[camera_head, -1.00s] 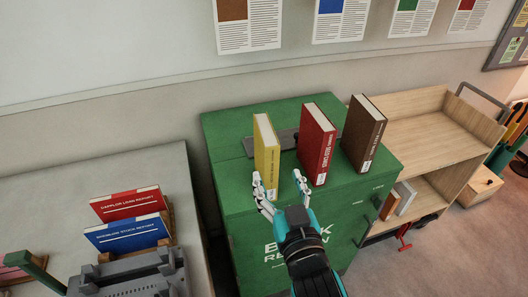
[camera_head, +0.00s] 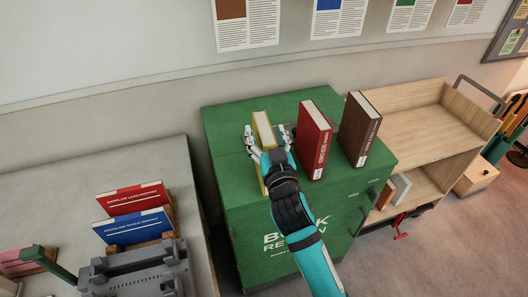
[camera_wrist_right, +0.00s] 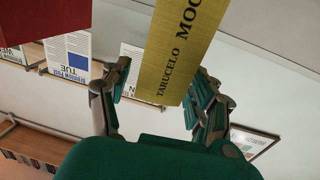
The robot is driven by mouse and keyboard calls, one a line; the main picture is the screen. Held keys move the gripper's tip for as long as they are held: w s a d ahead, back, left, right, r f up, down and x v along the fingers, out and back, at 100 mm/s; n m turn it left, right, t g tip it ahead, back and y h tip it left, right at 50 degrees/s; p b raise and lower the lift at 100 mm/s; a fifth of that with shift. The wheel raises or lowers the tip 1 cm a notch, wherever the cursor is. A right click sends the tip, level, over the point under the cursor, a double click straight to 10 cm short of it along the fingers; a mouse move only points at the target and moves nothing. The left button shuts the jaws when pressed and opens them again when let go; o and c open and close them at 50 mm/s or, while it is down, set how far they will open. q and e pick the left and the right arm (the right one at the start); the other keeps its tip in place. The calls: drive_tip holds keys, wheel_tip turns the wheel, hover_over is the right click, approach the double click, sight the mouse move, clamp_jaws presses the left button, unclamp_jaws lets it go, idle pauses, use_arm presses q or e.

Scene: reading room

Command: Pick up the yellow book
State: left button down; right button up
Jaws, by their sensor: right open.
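The yellow book (camera_head: 262,128) stands upright on top of the green cabinet (camera_head: 228,130), at the left of a row of books. My right gripper (camera_head: 268,140) is in front of it with its fingers open, one on each side of the book. In the right wrist view the yellow spine (camera_wrist_right: 180,60) comes down between the open fingers (camera_wrist_right: 160,95), close to the right finger, with a gap to the left one. I cannot tell whether the right finger touches it. The lower part of the book is mostly hidden by the gripper in the head view. My left gripper is not in view.
A red book (camera_head: 314,142) stands just right of my right gripper, and a brown book (camera_head: 359,130) beyond it. A wooden cart (camera_head: 430,125) is at the right. A grey table (camera_head: 90,175) with red and blue books is at the left.

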sight(264, 127)
drive_tip(key=shift+f+p+x, duration=0.2)
drive_tip(key=shift+p+x, duration=0.05)
drive_tip(key=shift+x, duration=0.7)
drive_tip(key=shift+f+p+x, duration=0.2)
drive_tip(key=shift+x, duration=0.75)
drive_tip(key=shift+d, duration=0.15)
clamp_jaws()
drive_tip(key=shift+r, duration=0.2)
